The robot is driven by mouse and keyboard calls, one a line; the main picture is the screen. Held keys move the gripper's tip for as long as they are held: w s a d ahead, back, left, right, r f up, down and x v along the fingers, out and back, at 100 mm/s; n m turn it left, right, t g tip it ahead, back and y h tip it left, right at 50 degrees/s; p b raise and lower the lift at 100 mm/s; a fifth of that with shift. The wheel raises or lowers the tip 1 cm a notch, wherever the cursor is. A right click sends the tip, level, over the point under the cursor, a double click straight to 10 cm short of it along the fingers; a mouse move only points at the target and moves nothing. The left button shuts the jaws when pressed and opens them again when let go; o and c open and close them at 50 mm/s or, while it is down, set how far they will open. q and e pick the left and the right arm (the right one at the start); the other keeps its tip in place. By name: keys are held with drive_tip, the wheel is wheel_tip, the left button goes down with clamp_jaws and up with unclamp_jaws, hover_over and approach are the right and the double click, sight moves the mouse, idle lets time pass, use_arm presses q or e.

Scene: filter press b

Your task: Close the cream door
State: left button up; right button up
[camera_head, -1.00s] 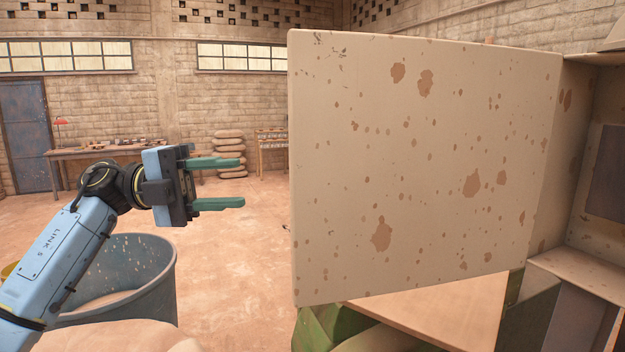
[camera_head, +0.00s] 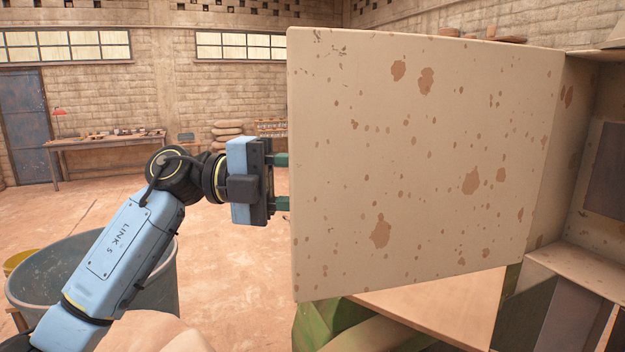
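The cream door (camera_head: 425,165) is a large flat panel with brown rust spots. It stands swung open from the cream cabinet (camera_head: 585,265) at the right, and its broad face fills the middle of the view. My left gripper (camera_head: 281,182) is at the door's left edge, at about mid-height. Its two green fingers are apart, one above the other, and their tips are hidden behind the door. I cannot tell whether they touch the door's far side. My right gripper is not in view.
A grey-blue bin (camera_head: 45,270) stands at the lower left, partly behind my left arm. Green parts (camera_head: 335,322) and a tan board (camera_head: 440,305) lie below the door. A workbench (camera_head: 105,142) is far back against the brick wall. The floor between is clear.

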use_arm(q)
drive_tip(key=shift+d, duration=0.1)
drive_tip(key=shift+c, duration=0.3)
clamp_jaws()
